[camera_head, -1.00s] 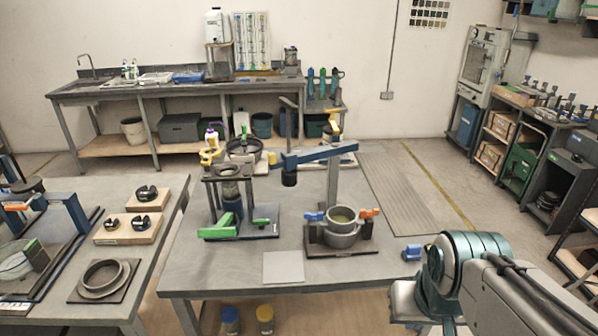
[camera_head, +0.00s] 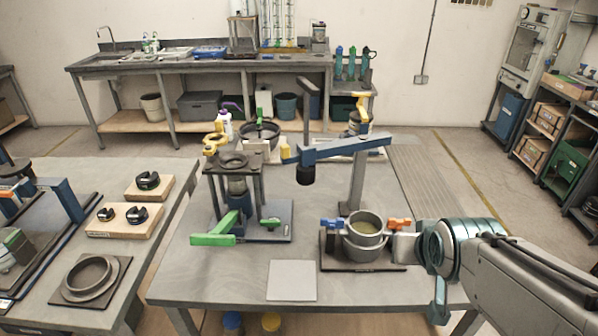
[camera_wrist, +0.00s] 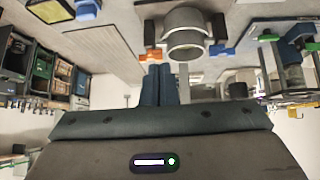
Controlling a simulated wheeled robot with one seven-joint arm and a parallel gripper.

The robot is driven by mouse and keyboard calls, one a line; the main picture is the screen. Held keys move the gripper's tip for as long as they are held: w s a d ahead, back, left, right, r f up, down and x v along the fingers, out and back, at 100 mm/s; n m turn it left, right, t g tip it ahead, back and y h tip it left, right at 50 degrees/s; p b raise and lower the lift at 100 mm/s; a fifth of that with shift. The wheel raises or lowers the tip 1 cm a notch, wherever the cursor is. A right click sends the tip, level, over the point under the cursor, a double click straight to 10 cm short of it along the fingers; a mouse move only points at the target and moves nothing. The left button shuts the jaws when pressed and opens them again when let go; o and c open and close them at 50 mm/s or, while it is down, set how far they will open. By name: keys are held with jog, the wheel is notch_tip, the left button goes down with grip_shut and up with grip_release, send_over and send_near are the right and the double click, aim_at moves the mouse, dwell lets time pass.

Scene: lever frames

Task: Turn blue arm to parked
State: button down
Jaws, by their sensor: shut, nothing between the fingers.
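A long blue arm (camera_head: 345,149) lies nearly level on top of a grey post (camera_head: 357,185) on the middle table. A yellow end (camera_head: 286,152) shows at its left, and a dark cylinder (camera_head: 306,174) hangs below it. No mark showing a parked position is readable. My gripper (camera_head: 405,247) is low at the right, close beside a grey pot (camera_head: 364,228) and below the blue arm, apart from it. Whether it touches the pot's fixture I cannot tell. In the wrist view my fingers (camera_wrist: 160,70) are together and empty, with the pot (camera_wrist: 186,35) above them.
The pot has blue (camera_head: 330,224) and orange (camera_head: 398,224) clamps. A stand with a green lever (camera_head: 212,239) is left of it. A flat grey plate (camera_head: 292,281) lies in front. A left table holds a grey ring (camera_head: 88,276) and another blue frame (camera_head: 62,196).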

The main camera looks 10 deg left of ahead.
jog(key=w+a+n+t+y, duration=0.2)
jog(key=w+a+t+y, duration=0.1)
jog(key=a, duration=0.7)
jog(key=w+a+n+t+y, duration=0.3)
jog(key=a+y, duration=0.3)
jog(key=a, duration=0.5)
jog(key=shift+w+r+t+y+b, duration=0.3)
jog(key=shift+w+r, duration=0.1)
jog(key=shift+w, duration=0.35)
jog(key=p, duration=0.5)
jog(key=shift+w+a+p, duration=0.2)
jog(key=shift+p, duration=0.1)
jog(key=p+x, duration=0.4)
jog(key=x, duration=0.7)
jog(key=shift+w+f, duration=0.25)
jog(key=shift+f, duration=0.05)
